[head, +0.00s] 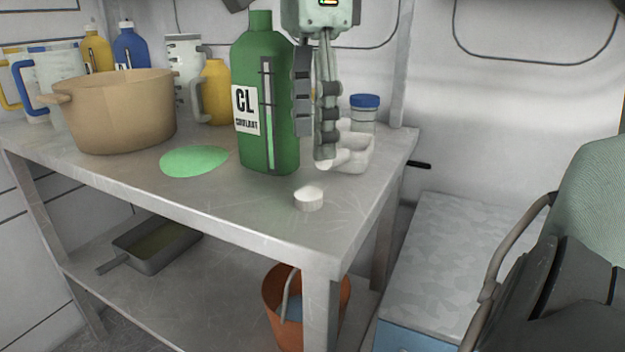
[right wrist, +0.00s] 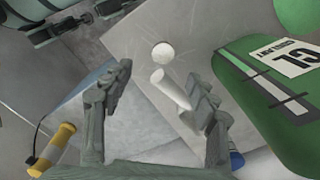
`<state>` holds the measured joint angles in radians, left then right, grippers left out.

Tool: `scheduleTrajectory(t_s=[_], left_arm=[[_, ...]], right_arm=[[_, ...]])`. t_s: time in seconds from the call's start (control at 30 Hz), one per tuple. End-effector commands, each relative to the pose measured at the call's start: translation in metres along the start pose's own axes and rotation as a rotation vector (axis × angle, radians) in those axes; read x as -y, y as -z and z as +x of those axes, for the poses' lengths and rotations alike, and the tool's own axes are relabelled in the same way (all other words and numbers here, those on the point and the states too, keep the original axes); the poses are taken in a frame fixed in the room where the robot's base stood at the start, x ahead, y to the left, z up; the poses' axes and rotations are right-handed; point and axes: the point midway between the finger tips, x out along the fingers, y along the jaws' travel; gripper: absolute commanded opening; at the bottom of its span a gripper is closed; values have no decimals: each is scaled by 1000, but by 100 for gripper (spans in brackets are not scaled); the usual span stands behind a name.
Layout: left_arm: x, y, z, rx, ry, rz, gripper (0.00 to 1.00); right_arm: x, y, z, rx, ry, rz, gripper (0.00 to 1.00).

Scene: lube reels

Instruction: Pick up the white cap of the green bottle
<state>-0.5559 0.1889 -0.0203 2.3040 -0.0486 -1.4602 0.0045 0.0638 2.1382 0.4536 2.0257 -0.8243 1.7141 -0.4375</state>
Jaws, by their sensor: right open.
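The white cap (head: 309,201) lies on the metal table near its front right corner, in front of the tall green bottle (head: 262,110). The bottle stands upright and its label reads CL. My right gripper (head: 315,145) points down just right of the bottle, above and behind the cap. It is open and not touching the cap. In the right wrist view, the cap (right wrist: 163,53) lies beyond the spread fingertips, and the green bottle (right wrist: 275,90) is at the right. My left gripper is not in view.
A white scoop-like container (head: 352,155) and a blue-lidded jar (head: 365,108) stand behind the gripper. A tan pot (head: 115,112) is at the left, near a green puddle (head: 195,161). Jugs and bottles line the back. The tabletop around the cap is clear; the table edge (head: 300,248) is close.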

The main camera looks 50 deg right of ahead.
Motion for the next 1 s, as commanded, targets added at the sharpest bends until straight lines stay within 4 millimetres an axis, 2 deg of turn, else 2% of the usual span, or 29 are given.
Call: scheduleTrajectory(t_s=[0.07, 0.43, 0.7, 0.97, 1.0], left_arm=[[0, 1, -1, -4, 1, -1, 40], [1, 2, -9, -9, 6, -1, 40], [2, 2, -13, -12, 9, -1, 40], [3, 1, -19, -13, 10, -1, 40], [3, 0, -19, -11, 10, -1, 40]], right_arm=[[0, 1, 1, -5, 2, 0, 59], [1, -1, 35, -7, 0, -1, 59], [2, -5, 74, -5, -1, 0, 59], [2, -6, 77, -5, 2, 1, 59], [2, -6, 77, -5, 2, 1, 54]])
